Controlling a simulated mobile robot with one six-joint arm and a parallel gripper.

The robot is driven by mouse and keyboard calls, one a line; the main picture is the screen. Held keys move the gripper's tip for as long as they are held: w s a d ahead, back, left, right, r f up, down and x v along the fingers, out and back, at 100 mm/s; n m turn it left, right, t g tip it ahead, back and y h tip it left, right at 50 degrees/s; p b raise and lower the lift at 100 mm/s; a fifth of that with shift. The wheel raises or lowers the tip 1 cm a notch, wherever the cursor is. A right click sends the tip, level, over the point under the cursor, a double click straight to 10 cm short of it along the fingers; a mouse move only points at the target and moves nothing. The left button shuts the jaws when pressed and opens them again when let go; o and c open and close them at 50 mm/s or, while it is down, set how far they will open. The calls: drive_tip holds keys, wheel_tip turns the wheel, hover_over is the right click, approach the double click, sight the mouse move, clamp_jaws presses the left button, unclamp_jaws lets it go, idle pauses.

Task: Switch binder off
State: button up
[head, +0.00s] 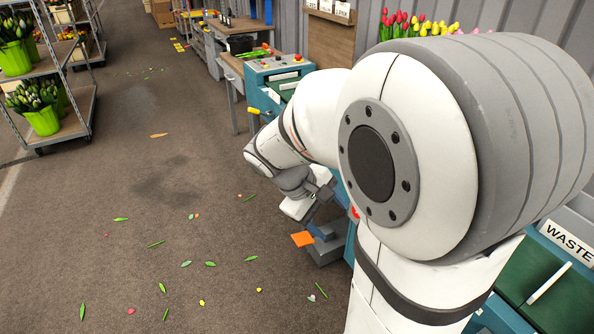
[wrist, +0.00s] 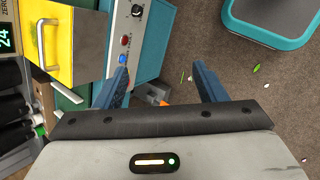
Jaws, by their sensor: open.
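A teal machine cabinet, which appears to be the binder (wrist: 155,35), stands upright in the wrist view. Its grey front strip carries a dark knob (wrist: 137,10), a red button or lamp (wrist: 125,40) and a blue button (wrist: 122,59). My gripper (wrist: 164,82) is open, with two blue fingers spread apart and nothing held. The left fingertip is close to the blue button; I cannot tell whether it touches. In the head view my gripper (head: 308,207) is low beside the teal cabinet, mostly hidden by my arm. A red part (head: 354,212) shows there. No on/off marking is readable.
An orange pedal (head: 303,239) sits low near my gripper. A yellow drawer front (wrist: 75,45) and a teal-rimmed bin (wrist: 268,22) flank the wrist view. Flower racks (head: 60,130) stand at left. The open floor (head: 170,190) has scattered leaves and petals.

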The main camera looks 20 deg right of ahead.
drive_tip(key=w+d+f+n+t+h+b, duration=0.1)
drive_tip(key=w+d+f+n+h+b, duration=0.35)
drive_tip(key=w+f, duration=0.4)
drive_tip(key=w+d+f+n+t+h+b, duration=0.1)
drive_tip(key=w+d+f+n+h+b, duration=0.35)
drive_tip(key=f, duration=0.65)
drive_tip(key=w+d+f+n+t+h+b, duration=0.1)
drive_tip(key=w+d+f+n+h+b, duration=0.2)
drive_tip(key=w+d+f+b, duration=0.55)
drive_tip(key=d, duration=0.2)
drive_tip(key=d+f+p, duration=0.1)
drive_tip(key=d, duration=0.1)
drive_tip(key=shift+s+d+f, duration=0.15)
drive_tip(key=shift+d, duration=0.2)
drive_tip(key=shift+c, duration=0.5)
